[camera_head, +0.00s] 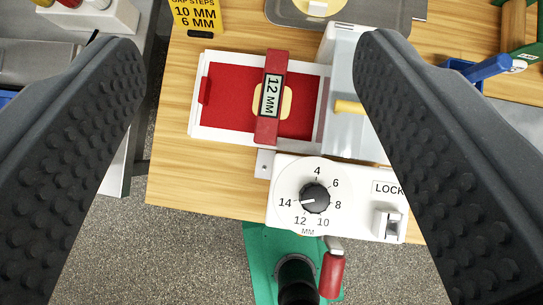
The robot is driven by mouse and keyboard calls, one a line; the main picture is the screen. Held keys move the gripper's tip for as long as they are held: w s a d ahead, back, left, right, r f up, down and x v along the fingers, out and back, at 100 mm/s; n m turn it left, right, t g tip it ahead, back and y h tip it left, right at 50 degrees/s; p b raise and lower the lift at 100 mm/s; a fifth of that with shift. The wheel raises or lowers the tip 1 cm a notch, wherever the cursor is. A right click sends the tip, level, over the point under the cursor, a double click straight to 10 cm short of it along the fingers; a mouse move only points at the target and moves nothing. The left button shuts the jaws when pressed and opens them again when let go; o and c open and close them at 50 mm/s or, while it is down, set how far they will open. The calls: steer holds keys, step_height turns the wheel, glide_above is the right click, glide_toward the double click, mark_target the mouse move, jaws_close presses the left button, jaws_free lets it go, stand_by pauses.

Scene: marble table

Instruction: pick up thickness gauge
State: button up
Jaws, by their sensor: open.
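A red bar marked "12 MM" (271,96), which looks like the thickness gauge, lies crosswise over a white tray with a red bed (228,108). It covers part of a pale yellow piece (286,101) on the red bed. My gripper (248,45) is open and empty, with one dark dimpled finger on each side of the picture. The bar shows in the gap between the fingers, apart from both. I cannot tell how far below them it is.
A white dial unit (349,222) with a black knob (314,198) pointing near 14 adjoins the tray at the wooden table's near edge. A grey block with a yellow handle (349,107) stands right of the tray. A yellow sign (196,17) stands behind. Bare wood (175,165) lies left.

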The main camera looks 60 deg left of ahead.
steer(key=w+f+m+g, duration=0.1)
steer(key=w+f+g, duration=0.15)
steer(key=f, duration=0.45)
steer(key=w+f+g, duration=0.1)
steer(key=f+g, duration=0.2)
steer(key=f, duration=0.4)
steer(key=g, duration=0.4)
glide_above(266, 129)
step_height(266, 129, down, 11)
steer(key=shift+m+y, duration=0.3)
steer(key=shift+m, duration=0.1)
step_height(266, 129, down, 14)
steer(key=shift+b, duration=0.55)
steer(key=c, duration=1.3)
steer(key=shift+r, duration=0.2)
